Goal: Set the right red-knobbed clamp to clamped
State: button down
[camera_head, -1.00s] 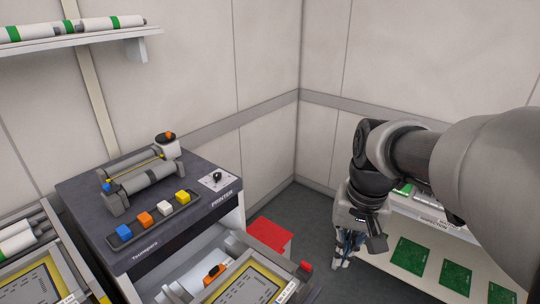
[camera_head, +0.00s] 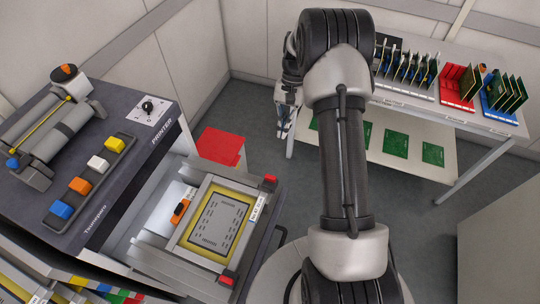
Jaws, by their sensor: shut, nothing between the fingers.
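Two red-knobbed clamps sit on the front corners of the pulled-out printer drawer frame. The right red-knobbed clamp (camera_head: 270,180) is at the far corner, and the other red-knobbed clamp (camera_head: 227,281) is at the near corner. Their knobs are small, and I cannot tell whether either is clamped. A yellow-bordered stencil (camera_head: 215,222) lies in the drawer frame between them. My gripper (camera_head: 284,126) hangs beyond the right clamp, above the floor and well apart from it. It is shut and empty, partly hidden behind my arm.
The printer top (camera_head: 160,150) carries a roller unit, a black knob and a row of coloured blocks. A red box (camera_head: 221,147) stands on the floor behind the drawer. A white bench (camera_head: 450,115) with board racks is at the back right.

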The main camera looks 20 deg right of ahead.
aim_at(270, 176)
jog(key=shift+s, duration=0.1)
jog(key=s+a+f+b, duration=0.2)
jog(key=s+a+f, duration=0.3)
jog(key=f, duration=0.4)
jog(key=shift+s+a+f, duration=0.15)
jog(key=shift+s+a, duration=0.05)
jog(key=shift+s+a, duration=0.1)
dwell(0.4)
jog(key=s+a, duration=0.2)
jog(key=shift+s+a, duration=0.35)
jog(key=shift+a, duration=0.05)
jog(key=shift+w+d, duration=0.15)
jog(key=shift+d, duration=0.05)
